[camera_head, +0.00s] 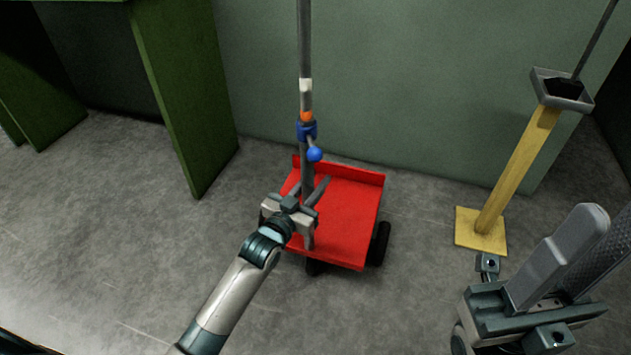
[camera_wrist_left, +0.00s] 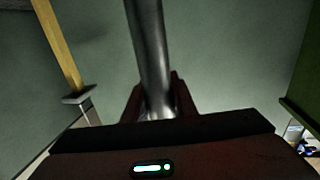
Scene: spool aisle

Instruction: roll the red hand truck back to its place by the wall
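The red hand truck (camera_head: 345,215) stands on the grey floor close to the green wall, its flat red bed and dark wheels showing. A grey upright pole (camera_head: 305,50) rises from its near side, with white and orange bands and a blue clamp with a ball knob (camera_head: 314,154). My left gripper (camera_head: 312,184) is low on this pole, with its fingers closed around it. In the left wrist view the pole (camera_wrist_left: 150,60) runs between the dark fingers. My right gripper (camera_head: 585,255) is at the lower right, empty, with its fingers apart, away from the truck.
A green shelf unit (camera_head: 180,90) stands left of the truck. A yellow post (camera_head: 515,170) on a square yellow base, topped by a grey tray, stands to the right; it also shows in the left wrist view (camera_wrist_left: 60,45). The floor at the left is clear.

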